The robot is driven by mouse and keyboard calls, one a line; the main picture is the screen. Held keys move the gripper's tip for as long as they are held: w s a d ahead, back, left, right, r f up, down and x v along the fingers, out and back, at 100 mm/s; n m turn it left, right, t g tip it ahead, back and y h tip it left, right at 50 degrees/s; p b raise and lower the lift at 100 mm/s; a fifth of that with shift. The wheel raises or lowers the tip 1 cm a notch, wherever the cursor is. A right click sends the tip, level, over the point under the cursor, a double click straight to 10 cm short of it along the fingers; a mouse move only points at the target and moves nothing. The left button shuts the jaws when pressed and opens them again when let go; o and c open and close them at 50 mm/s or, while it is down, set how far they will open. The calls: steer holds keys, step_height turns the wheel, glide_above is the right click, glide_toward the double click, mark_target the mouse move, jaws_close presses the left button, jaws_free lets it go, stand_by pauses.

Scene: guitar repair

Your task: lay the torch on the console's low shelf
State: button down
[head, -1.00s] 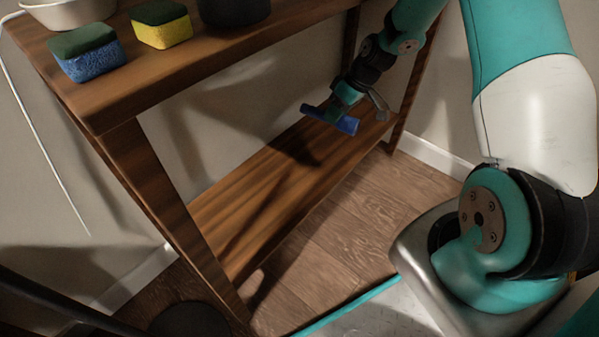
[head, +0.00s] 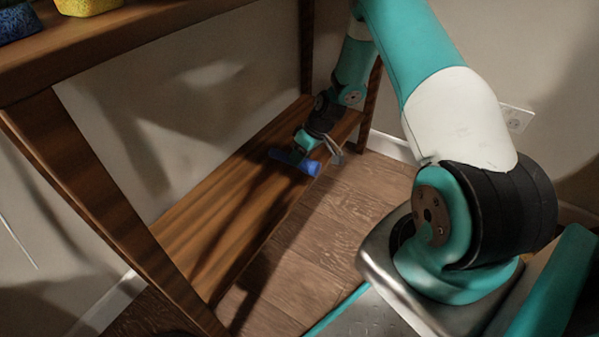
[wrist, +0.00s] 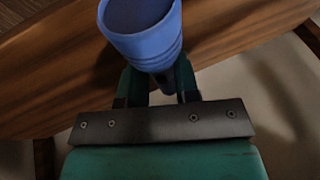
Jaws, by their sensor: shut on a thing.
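The blue torch (head: 296,162) is in my gripper (head: 297,158), just over the console's low wooden shelf (head: 205,222). In the wrist view the torch (wrist: 146,36) shows its wide, round end towards the camera, between the fingers of my gripper (wrist: 158,78), which is shut on it. The shelf (wrist: 50,75) spreads behind the torch in that view. The torch is near the shelf's front edge, towards its far end. I cannot tell whether it touches the board.
The console's top (head: 130,32) overhangs the shelf, with sponges (head: 88,6) at the upper left. A near leg (head: 75,170) and far legs bound the shelf. The shelf board around the torch looks bare. Wooden floor (head: 330,210) lies in front.

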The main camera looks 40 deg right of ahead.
steer(key=shift+f+b, duration=0.95)
steer(key=shift+f, duration=1.2)
steer(key=shift+f, duration=0.1)
steer(key=c, duration=0.8)
jaws_free()
steer(key=shift+c, duration=0.2)
steer(key=shift+r, duration=0.2)
steer(key=p+v, duration=0.6)
steer(key=v, duration=0.5)
steer(key=shift+d+r, duration=0.15)
steer(key=shift+r, duration=0.2)
steer(key=shift+s, duration=0.15)
